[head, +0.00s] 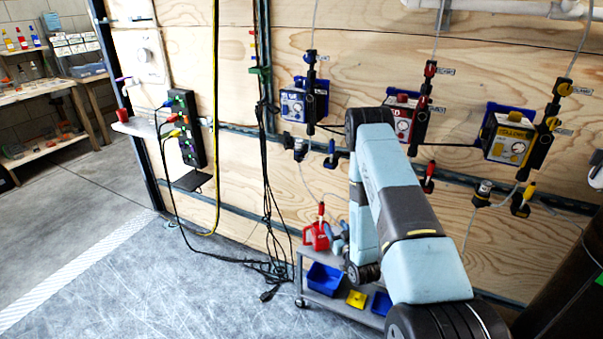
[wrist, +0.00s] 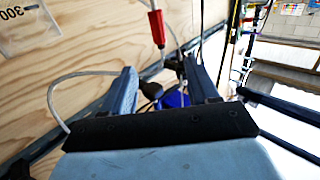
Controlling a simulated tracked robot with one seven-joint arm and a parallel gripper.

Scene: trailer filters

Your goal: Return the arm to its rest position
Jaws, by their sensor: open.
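My light blue and grey arm reaches from the lower right of the head view up toward the panel wall, then bends down. My gripper (head: 338,238) shows small beside the lower arm link, partly hidden, above the cart and close to a red can. A blue bin (wrist: 176,98) and dark fittings show beyond the gap. A red connector (wrist: 157,27) hangs on a thin tube above and ahead of the fingers.
A grey cart (head: 335,304) holds blue bins (head: 324,278), a yellow piece (head: 356,299) and the red can (head: 316,237). Blue (head: 293,105), red (head: 399,118) and yellow (head: 509,140) units hang on the plywood wall. Cables hang left of the cart. The floor at left is clear.

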